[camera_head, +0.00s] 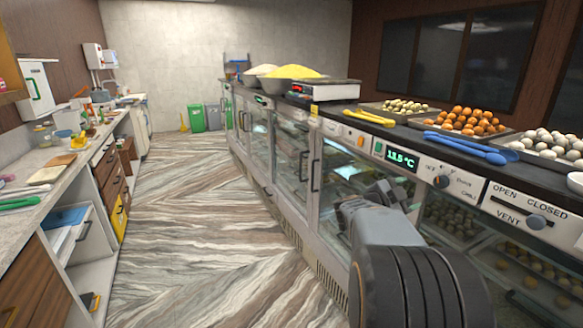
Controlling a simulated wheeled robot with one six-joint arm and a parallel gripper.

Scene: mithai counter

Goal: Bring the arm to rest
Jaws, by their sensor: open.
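My arm rises from the bottom right of the head view, dark grey and thick near the camera. My gripper (384,192) is at its far end, in front of the glass doors of the counter on the right. It is open, and I see nothing held in it. Its fingers are small and partly hidden by the arm's own end. It is lower than the counter top, and I cannot tell its exact gap to the glass.
The display counter (400,121) runs along the right, with trays of sweets (465,121), yellow tongs (362,115), blue tongs (470,147) and a scale (326,89) on top. A worktop (75,172) with drawers lines the left. The floor aisle (190,200) between is clear. A green bin (196,117) stands at the back.

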